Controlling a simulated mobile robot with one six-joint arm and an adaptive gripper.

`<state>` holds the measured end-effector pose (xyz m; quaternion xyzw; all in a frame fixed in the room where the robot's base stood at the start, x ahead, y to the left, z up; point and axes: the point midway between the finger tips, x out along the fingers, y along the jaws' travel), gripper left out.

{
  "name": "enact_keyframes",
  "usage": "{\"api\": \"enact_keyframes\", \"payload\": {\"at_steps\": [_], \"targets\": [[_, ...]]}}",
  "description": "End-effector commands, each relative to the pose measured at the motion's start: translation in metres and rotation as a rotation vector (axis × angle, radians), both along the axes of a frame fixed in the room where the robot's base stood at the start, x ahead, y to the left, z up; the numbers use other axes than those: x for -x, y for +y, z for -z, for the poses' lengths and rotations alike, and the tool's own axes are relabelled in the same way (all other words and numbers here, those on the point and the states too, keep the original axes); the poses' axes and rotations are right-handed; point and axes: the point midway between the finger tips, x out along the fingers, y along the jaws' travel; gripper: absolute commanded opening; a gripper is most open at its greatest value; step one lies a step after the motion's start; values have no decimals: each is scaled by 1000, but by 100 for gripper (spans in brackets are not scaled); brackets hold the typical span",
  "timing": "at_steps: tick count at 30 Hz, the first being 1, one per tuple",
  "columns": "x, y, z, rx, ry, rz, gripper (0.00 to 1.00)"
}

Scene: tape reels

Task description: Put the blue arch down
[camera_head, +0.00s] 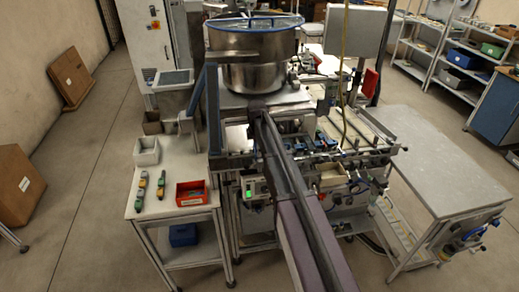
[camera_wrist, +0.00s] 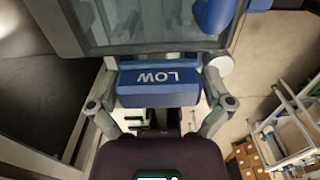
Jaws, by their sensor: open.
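A blue piece (camera_wrist: 160,86) with the word LOW in white, seen upside down, lies between the fingers of my gripper (camera_wrist: 162,68) in the wrist view. It appears to be the blue arch, but its full shape is hidden. My gripper is open, with one finger on each side of the piece. Whether the fingers touch it I cannot tell. In the head view my arm reaches away from the bottom edge to the machine, and its end is too small and dark there to make out the gripper or the blue piece.
A side table holds a red bin (camera_head: 191,193) and a white bin (camera_head: 146,151). A bare grey table (camera_head: 445,163) stands at the right.

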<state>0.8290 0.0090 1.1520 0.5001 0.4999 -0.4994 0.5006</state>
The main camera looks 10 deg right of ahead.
Motion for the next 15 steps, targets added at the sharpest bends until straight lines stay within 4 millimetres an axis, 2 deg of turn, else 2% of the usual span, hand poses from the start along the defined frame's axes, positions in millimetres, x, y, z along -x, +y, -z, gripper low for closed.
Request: {"api": "enact_keyframes", "payload": {"at_steps": [8,15], "targets": [[0,0,-12,0,0,0,100],[0,0,-31,0,0,0,100]]}}
